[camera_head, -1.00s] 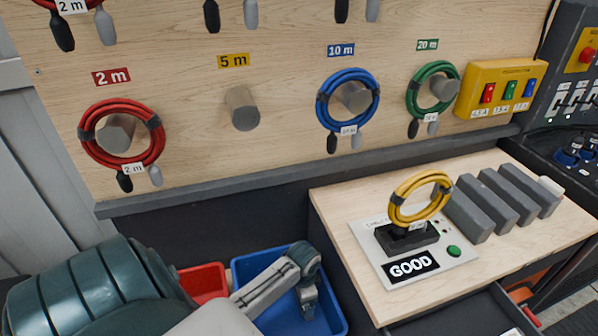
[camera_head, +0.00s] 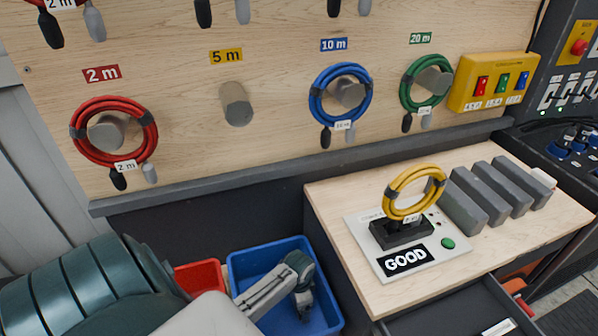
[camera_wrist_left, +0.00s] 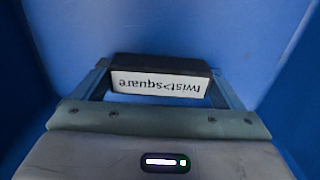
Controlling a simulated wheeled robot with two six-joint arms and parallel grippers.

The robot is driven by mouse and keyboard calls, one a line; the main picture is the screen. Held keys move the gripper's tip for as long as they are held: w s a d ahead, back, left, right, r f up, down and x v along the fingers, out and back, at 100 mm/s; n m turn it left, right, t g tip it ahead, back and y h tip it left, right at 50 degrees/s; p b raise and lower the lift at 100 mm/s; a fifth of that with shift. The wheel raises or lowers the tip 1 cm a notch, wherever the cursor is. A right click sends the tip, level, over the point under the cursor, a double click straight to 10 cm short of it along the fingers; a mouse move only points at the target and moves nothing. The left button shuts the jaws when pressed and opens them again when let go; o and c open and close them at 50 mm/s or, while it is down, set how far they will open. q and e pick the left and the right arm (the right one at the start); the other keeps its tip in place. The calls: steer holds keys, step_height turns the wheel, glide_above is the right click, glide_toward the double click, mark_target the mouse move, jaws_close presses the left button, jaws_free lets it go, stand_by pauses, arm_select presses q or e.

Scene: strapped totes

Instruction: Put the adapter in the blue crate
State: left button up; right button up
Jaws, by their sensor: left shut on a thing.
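The adapter (camera_wrist_left: 160,82) is a small black block with a white label reading "twist>square", upside down in the left wrist view. My left gripper (camera_wrist_left: 160,93) is shut on it, one finger at each end. Blue walls and floor surround it there. In the head view my left gripper (camera_head: 304,306) reaches down inside the blue crate (camera_head: 236,262), and the adapter cannot be made out. I cannot tell whether the adapter touches the crate floor. My right gripper is not in view.
A red bin (camera_head: 199,277) stands left of the crate. The wooden bench (camera_head: 335,237) to the right holds a tester marked GOOD (camera_head: 405,262) with a yellow cable coil (camera_head: 388,202). Coiled cables hang on the board behind; the 5 m peg (camera_head: 236,104) is bare.

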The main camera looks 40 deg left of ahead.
arm_select(q)
steer(key=shift+f, duration=0.15)
steer(key=o, duration=0.9)
steer(key=shift+c, duration=0.2)
step_height(320, 180, up, 13)
